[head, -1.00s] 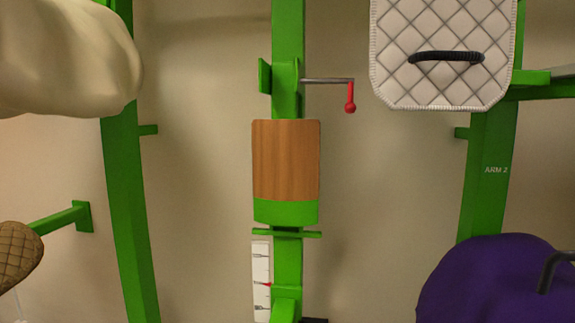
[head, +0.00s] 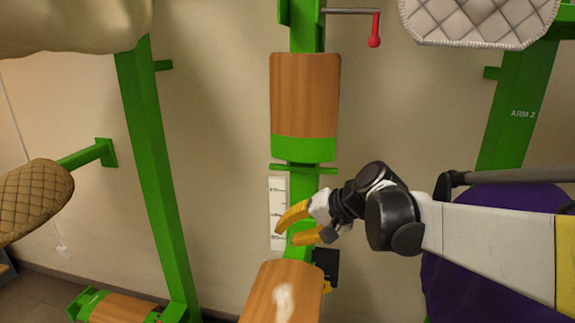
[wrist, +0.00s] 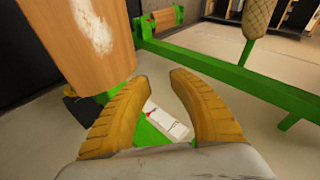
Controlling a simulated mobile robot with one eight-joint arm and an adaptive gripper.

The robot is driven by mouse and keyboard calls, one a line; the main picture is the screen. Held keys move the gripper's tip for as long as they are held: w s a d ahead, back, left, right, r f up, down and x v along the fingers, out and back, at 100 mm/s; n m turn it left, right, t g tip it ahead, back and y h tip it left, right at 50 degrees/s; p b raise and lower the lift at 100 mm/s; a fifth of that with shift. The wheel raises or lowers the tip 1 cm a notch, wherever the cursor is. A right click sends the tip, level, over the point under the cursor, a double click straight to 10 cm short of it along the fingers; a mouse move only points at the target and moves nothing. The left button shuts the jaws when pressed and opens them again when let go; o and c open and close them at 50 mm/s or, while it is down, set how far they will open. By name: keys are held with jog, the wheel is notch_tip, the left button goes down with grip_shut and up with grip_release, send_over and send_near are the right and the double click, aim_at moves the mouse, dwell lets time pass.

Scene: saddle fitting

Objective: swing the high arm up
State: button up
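A green post (head: 304,35) stands in the middle of the head view. An upper wood-faced piece (head: 304,95) with a green lower edge is on it, likely the high arm, though no label on it is readable. A lower wooden piece (head: 258,300) with a white patch sticks out toward me; it also shows in the wrist view (wrist: 70,50). My gripper (head: 286,234), with yellow fingers, is below the upper piece and just above the lower one, in front of the post. In the wrist view (wrist: 157,78) its fingers are apart with nothing between them.
A crank with a red knob (head: 374,40) juts right above the upper piece. A white scale (head: 278,200) is beside the post. A purple rounded form (head: 440,280) lies behind my arm. A quilted brown pad (head: 32,200) sits at left, and a white quilted pad (head: 470,25) at top right.

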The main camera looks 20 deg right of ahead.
jog(key=w+d+r+m+t+y, duration=0.2)
jog(key=w+d, duration=0.5)
jog(key=d, duration=0.1)
jog(key=m+t+y+p, duration=0.2)
jog(key=m+t, duration=0.1)
jog(key=t, duration=0.2)
send_near(330, 169)
jog(key=x, duration=0.3)
jog(key=b+x, duration=0.1)
jog(key=x, duration=0.3)
jog(key=f+b+x, duration=0.1)
jog(key=x, duration=0.2)
jog(key=shift+w, duration=0.2)
jog(key=shift+s, duration=0.1)
grip_shut()
